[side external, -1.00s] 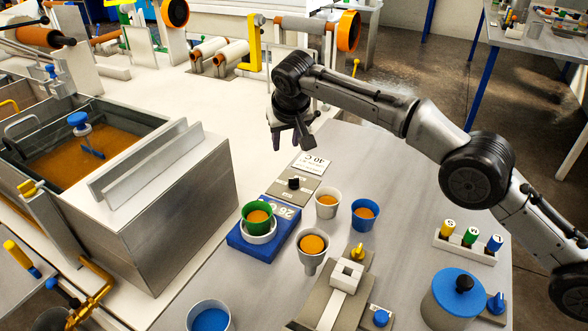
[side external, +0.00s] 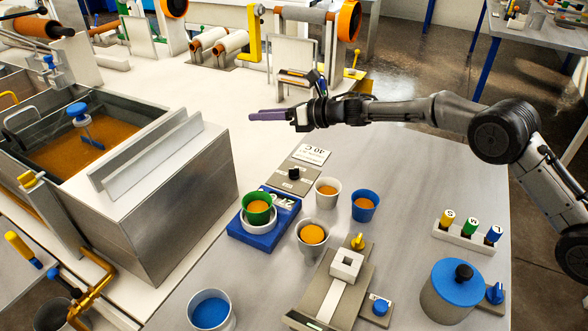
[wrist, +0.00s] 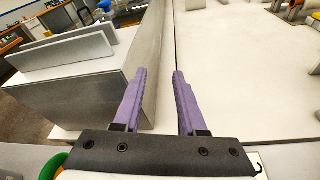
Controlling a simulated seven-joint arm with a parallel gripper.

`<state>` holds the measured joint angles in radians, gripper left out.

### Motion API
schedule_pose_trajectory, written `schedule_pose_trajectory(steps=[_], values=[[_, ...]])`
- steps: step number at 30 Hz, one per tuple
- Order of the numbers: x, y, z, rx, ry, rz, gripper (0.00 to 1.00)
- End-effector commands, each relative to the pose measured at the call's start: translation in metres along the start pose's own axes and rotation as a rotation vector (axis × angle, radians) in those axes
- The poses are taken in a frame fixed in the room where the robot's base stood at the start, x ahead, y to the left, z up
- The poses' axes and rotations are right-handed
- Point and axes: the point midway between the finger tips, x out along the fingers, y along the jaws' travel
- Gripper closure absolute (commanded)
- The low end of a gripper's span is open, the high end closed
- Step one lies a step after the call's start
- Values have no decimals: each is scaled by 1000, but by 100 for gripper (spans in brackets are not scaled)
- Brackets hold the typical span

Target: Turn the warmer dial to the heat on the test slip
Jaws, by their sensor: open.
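The warmer dial (side external: 293,173), a small black knob on a grey plate, stands behind the blue warmer (side external: 245,238). A green cup of orange resin (side external: 257,208) sits in the warmer's white ring and partly covers its display. The white test slip (side external: 312,154) lies just behind the dial; its print appears upside down and looks like 30 C or 40 C, too small to be sure. My gripper (side external: 252,115) is open and empty, held level above and behind the dial, pointing left. Its two purple fingers are apart in the wrist view (wrist: 159,76), with nothing between them.
A white cup (side external: 327,190), a blue cup (side external: 365,205) and a grey cup (side external: 313,236) stand close to the warmer. The large metal bath (side external: 170,215) is at left. Free grey tabletop lies right of the cups.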

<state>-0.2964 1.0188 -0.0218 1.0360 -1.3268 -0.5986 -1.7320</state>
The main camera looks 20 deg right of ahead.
Motion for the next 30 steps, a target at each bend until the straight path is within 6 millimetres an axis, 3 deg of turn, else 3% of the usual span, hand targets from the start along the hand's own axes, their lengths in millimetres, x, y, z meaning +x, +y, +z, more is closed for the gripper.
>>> schedule_pose_trajectory(steps=[4,9,12,15,20,30], values=[[-46,-6,-55,-329,98,222,59],[-121,-27,-112,-462,175,414,59],[-146,-53,-123,-432,203,385,59],[-158,-72,-120,-418,198,348,59],[-160,-81,-120,-412,195,328,59],[-107,-65,-134,-411,195,330,59]])
